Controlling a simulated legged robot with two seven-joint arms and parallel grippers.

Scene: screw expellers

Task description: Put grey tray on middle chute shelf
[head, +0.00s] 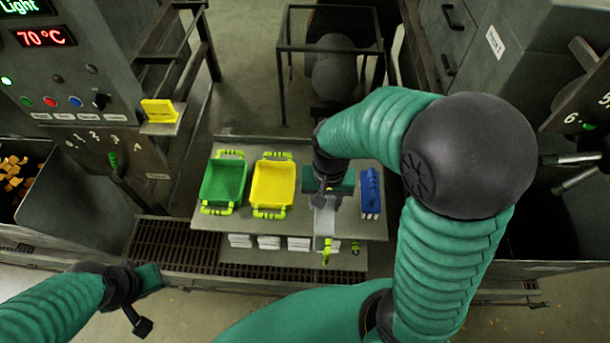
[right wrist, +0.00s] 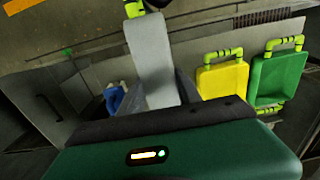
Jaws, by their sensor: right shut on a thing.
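The grey tray (head: 324,222) with yellow-green handles is at the right part of the table (head: 225,222), partly hidden under my right gripper (head: 322,198). In the right wrist view the grey tray (right wrist: 152,55) rises from between the fingers, and the right gripper is shut on it. I cannot tell whether the tray touches the table. My left gripper (head: 142,302) is low at the left, away from the table and holding nothing visible; its jaw opening is unclear. I cannot tell which surface is the middle chute shelf.
A green tray (head: 223,180) and a yellow tray (head: 272,183) stand left of the grey tray. A blue object (head: 370,188) lies to its right. White stacks (head: 268,242) sit below the table's front edge. A control panel (head: 75,75) is at the left.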

